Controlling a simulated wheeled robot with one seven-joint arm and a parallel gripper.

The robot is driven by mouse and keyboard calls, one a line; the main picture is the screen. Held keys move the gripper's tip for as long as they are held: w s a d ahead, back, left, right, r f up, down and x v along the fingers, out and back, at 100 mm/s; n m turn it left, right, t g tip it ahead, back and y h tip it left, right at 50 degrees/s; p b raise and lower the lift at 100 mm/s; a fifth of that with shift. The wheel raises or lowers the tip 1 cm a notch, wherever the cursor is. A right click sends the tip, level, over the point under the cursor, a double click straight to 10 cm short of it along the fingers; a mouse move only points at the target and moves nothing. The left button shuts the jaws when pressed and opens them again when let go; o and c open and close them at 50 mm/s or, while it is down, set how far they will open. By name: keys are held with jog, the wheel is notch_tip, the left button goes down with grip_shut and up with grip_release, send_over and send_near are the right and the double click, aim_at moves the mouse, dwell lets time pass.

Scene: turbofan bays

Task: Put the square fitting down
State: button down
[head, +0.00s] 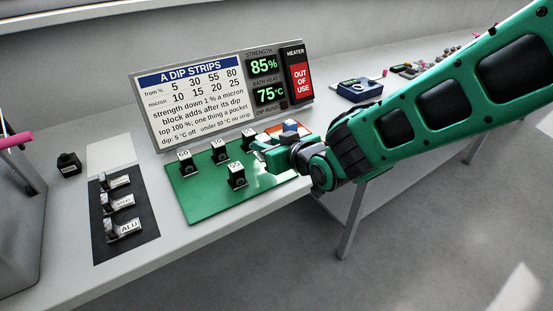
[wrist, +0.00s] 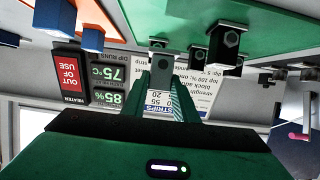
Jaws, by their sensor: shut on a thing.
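My gripper (head: 260,152) reaches in from the right, low over the right part of the green board (head: 190,203). It is shut on a small grey piece, taken as the square fitting (wrist: 158,44), seen at the fingertips in the wrist view. In the head view the fingers largely hide what they hold, and a small dark block with a pale tag (head: 248,138) shows just behind them. I cannot tell whether the held piece touches the board. Other tagged dark blocks stand on the board: one marked 60 (head: 186,164), one (head: 219,151), and one marked 55 (head: 236,177).
A sign panel (head: 160,110) stands behind the board, reading 85%, 75°C and heater out of use. An orange and blue item (head: 291,126) sits beside my gripper. A dark mat (head: 130,245) with several tagged pieces lies left. A blue device (head: 357,90) stands farther right.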

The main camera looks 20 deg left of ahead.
jog(key=shift+w+d+f, duration=0.2)
jog(key=shift+d+f, duration=0.2)
jog(key=shift+d, duration=0.2)
jog(key=shift+f, duration=2)
jog(key=shift+f, duration=0.1)
jog(key=c, duration=1.4)
grip_release()
